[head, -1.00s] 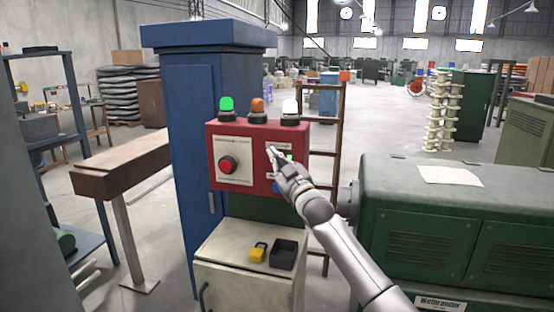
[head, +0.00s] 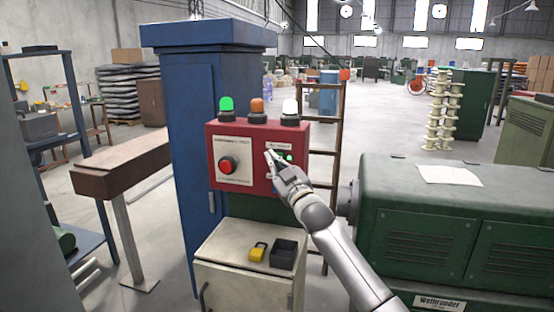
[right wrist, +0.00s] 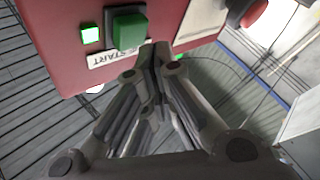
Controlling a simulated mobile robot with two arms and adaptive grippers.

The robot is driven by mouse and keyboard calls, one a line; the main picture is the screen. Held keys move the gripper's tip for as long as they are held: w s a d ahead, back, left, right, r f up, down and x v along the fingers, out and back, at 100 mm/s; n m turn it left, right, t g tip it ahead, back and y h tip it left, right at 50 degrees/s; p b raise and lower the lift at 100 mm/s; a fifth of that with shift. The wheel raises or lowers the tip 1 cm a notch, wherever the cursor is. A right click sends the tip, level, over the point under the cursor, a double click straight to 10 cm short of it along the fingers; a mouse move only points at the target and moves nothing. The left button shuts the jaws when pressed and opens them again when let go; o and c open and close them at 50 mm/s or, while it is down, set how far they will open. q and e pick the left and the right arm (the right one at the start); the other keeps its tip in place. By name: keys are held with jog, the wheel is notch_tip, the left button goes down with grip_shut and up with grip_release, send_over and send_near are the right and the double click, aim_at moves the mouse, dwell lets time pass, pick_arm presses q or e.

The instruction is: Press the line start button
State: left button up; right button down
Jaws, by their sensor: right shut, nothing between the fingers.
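The red control box (head: 198,152) stands in front of the blue cabinet. The green start button (right wrist: 129,27) shows in the right wrist view, with a START label (right wrist: 118,57) beside it and a small lit green lamp (right wrist: 90,34). In the head view my gripper hides most of this button. My right gripper (head: 270,155) is shut and empty in front of the box's right half. In the right wrist view its fingertips (right wrist: 154,48) are just beside the button and label; I cannot tell whether they touch the panel. My left gripper is not in view.
A red round button (head: 228,165) sits on the box's left half. Green, orange and white lamps (head: 258,107) stand on top. A pale cabinet (head: 225,245) below bears a yellow padlock (head: 258,251) and a black tray (head: 284,254). A green machine (head: 450,220) stands at right.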

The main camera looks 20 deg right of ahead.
jog(key=s+a, duration=0.1)
jog(key=s, duration=0.1)
jog(key=s+a+p, duration=0.1)
jog(key=s, duration=0.1)
jog(key=shift+a, duration=0.4)
dwell(0.4)
